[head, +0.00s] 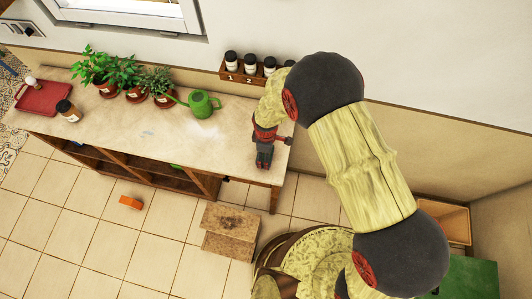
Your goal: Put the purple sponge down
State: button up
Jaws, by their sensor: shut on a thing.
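My gripper (264,159) is over the right end of the long counter (228,138), pointing toward its front edge. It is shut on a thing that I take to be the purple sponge. No purple surface shows in the head view; the gripper and its small size in the picture hide it. I cannot tell whether the held thing touches the counter.
A rack of jars (245,73) is at the back. An orange block (130,202) and a wooden step (230,232) are on the floor.

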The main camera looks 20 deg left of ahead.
jog(key=shift+f, duration=0.1)
jog(key=o, duration=1.2)
notch_tip(320, 180, up, 12)
jog(key=shift+r, duration=0.15)
